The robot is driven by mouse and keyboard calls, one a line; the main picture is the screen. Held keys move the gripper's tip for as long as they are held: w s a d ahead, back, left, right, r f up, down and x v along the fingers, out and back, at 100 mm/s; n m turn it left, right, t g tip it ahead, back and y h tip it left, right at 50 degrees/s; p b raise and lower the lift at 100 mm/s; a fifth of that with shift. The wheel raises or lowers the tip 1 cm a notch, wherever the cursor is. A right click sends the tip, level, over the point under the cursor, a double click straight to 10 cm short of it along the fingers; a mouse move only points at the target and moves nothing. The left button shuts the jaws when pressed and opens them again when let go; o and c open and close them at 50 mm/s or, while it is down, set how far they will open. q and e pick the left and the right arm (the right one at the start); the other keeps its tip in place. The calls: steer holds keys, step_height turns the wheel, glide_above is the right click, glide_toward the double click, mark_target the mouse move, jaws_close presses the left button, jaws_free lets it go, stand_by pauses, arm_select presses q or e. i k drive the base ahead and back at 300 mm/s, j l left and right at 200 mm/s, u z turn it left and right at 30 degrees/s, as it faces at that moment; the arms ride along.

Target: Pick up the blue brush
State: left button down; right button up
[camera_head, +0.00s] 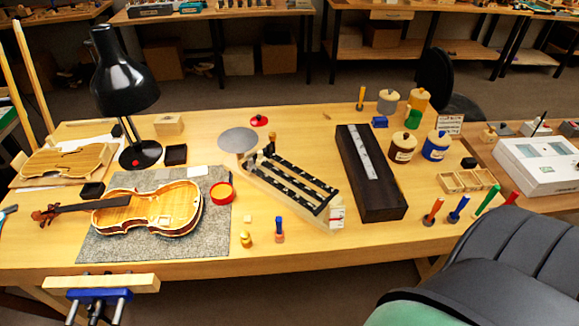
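A slim upright blue object (460,207) stands near the right front edge of the table and looks like the blue brush. It is in a row with similar orange, green and red ones. A smaller blue-topped piece with a pinkish base (279,230) stands near the front middle of the table. The view is too coarse to tell bristles on either. Neither of my grippers is in view.
The wooden table (330,240) holds a violin (150,208) on a grey mat, a black lamp (122,80), a dark long box (370,180) and several jars.

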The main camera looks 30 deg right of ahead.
mark_target(280, 233)
steer(key=k+z, duration=0.1)
steer(key=z, duration=0.8)
